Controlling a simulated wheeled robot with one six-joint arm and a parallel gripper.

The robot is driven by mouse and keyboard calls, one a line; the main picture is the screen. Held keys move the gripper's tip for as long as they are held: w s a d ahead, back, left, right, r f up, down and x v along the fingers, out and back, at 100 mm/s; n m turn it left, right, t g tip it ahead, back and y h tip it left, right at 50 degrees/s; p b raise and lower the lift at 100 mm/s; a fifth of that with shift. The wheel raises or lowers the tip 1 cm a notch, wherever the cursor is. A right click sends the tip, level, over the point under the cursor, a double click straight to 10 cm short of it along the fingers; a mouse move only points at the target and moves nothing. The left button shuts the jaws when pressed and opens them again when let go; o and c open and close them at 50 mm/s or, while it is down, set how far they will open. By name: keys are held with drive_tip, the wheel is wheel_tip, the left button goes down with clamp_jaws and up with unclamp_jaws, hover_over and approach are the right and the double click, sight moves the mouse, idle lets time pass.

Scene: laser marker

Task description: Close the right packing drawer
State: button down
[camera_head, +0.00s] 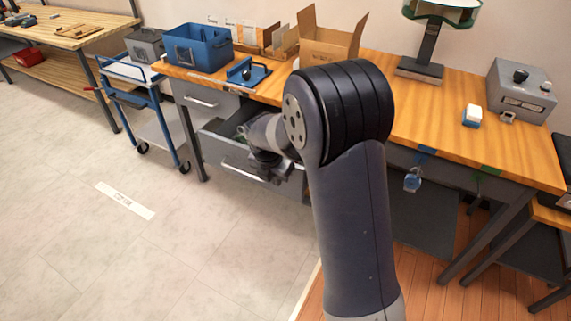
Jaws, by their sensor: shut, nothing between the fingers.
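A grey drawer (220,152) under the wooden workbench is pulled out, with its bar handle on the front face. I see part of its inside, with something greenish in it. Another grey drawer (212,97) to its upper left looks closed. My gripper (266,173) is shut and empty, at the right part of the open drawer's front. I cannot tell whether it touches the front. My arm hides the bench's middle and the area right of the drawer.
The bench top (410,125) holds a blue bin (197,48), a blue clamp fixture (247,73), an open cardboard box (328,42) and a grey control box (520,90). A blue cart (150,105) stands left of the bench. The floor in front is clear.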

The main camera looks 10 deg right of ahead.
sight(286, 185)
drive_tip(key=w+d+f, duration=0.1)
drive_tip(key=f, duration=0.2)
drive_tip(key=w+d+f, duration=0.1)
drive_tip(key=w+f, duration=0.1)
drive_tip(key=f, duration=0.1)
drive_tip(key=w+d+f, duration=0.1)
drive_tip(key=f, duration=0.2)
drive_tip(key=shift+w+d+f, duration=0.1)
drive_tip(key=shift+w+f, duration=0.1)
drive_tip(key=shift+f, duration=0.05)
drive_tip(key=shift+w+d, duration=0.4)
drive_tip(key=shift+w, duration=0.1)
